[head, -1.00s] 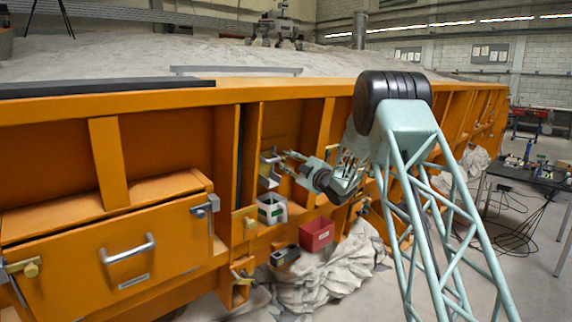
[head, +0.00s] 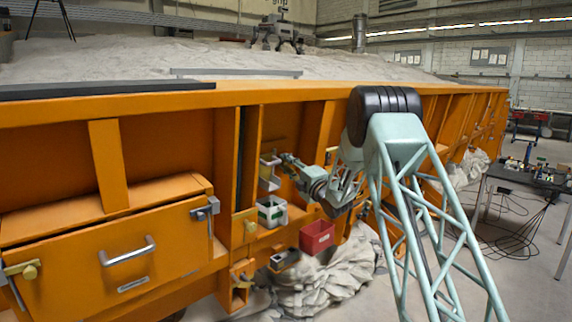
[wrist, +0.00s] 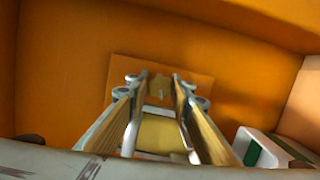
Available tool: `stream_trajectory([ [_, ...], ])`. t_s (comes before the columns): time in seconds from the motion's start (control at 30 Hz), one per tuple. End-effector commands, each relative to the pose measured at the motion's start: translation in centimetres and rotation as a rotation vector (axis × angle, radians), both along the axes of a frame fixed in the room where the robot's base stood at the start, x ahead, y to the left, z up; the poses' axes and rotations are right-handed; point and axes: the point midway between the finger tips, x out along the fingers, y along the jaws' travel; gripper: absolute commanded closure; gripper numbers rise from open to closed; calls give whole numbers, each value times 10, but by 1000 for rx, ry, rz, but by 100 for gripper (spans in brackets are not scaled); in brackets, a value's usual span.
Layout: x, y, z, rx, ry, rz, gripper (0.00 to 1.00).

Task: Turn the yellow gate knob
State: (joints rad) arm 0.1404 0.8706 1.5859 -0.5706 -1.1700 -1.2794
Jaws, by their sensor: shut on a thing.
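My gripper (head: 284,159) reaches into an orange bay of the sandbed wall. Its fingertips point at a small orange plate (wrist: 200,84) in the wrist view. The yellow gate knob (wrist: 160,86) shows between the fingertips there, and the jaws are shut on it. The fingers cover its sides, so its turn angle is hard to tell. In the head view the knob is too small and covered to make out. A grey bracket (head: 268,173) stands just left of my fingertips.
A white box with green marks (head: 272,211) sits below my gripper; it also shows in the wrist view (wrist: 272,152). A red bin (head: 317,236) and a dark tray (head: 284,260) are lower. An orange drawer (head: 115,245) with a handle is at left.

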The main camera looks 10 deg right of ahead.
Motion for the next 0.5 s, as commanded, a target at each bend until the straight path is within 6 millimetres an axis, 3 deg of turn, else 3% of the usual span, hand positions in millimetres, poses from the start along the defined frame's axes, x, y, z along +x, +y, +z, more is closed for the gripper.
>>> stream_trajectory([
  [0.5,0,0,-2,-314,-200,-65,90],
])
